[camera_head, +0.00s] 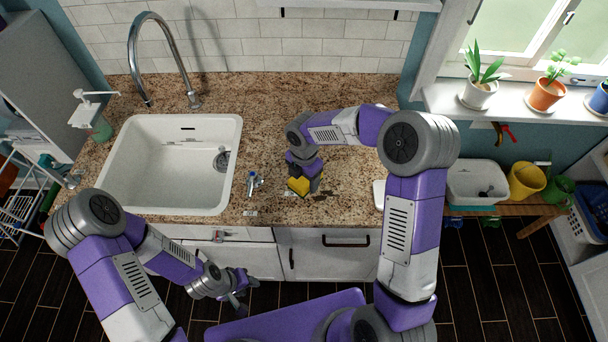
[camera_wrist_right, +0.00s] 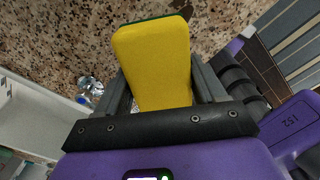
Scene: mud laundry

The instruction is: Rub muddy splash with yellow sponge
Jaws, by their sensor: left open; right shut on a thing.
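My right gripper (camera_head: 304,177) is shut on the yellow sponge (camera_head: 298,186), just above or on the speckled granite counter near its front edge. The sponge fills the space between the fingers in the right wrist view (camera_wrist_right: 155,62), and a green layer shows along its far edge. A dark brown muddy splash (camera_head: 322,195) lies on the counter just right of the sponge; part of it may be hidden by the gripper. Whether the sponge touches the counter is unclear. My left gripper (camera_head: 238,298) is open and empty, low in front of the cabinets.
The white sink (camera_head: 170,205) is further left, with a tall faucet (camera_head: 165,60). A white object (camera_head: 379,195) sits right of the splash, partly behind my right arm. A soap dispenser (camera_head: 100,128) stands far left.

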